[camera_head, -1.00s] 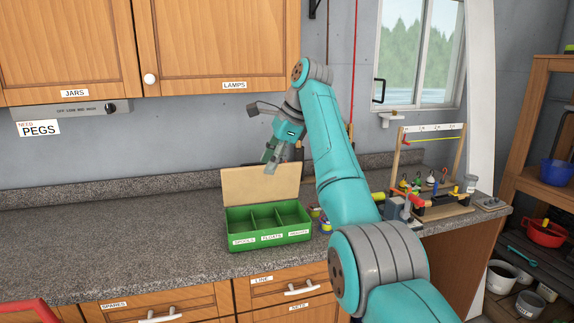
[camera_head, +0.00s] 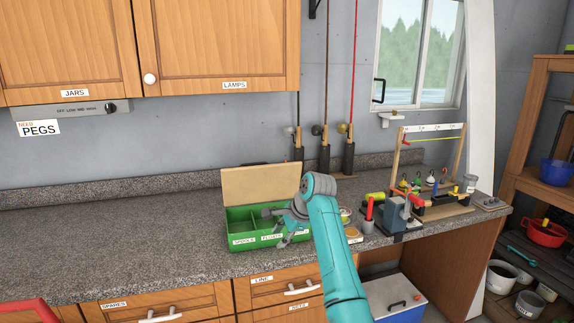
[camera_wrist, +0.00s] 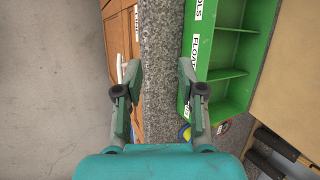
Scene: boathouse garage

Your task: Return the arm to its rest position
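My teal arm (camera_head: 335,245) reaches up from the bottom of the head view and bends down at its wrist in front of the green box. My gripper (camera_head: 282,242) hangs at the counter's front edge, partly covering the box's right front. In the wrist view my gripper (camera_wrist: 163,75) has its two fingers wide apart with nothing between them. The counter edge (camera_wrist: 162,40) and the floor show below it. The green box (camera_head: 238,239) stands on the counter with its lid up; its visible compartments look empty.
A fly-tying style rack (camera_head: 440,200) with several small items stands on the counter's right. Wall cabinets (camera_head: 215,45) hang above. Drawers (camera_head: 185,305) with white handles are below. A blue-and-white cooler (camera_head: 395,295) sits under the counter. The counter's left part (camera_head: 110,240) is clear.

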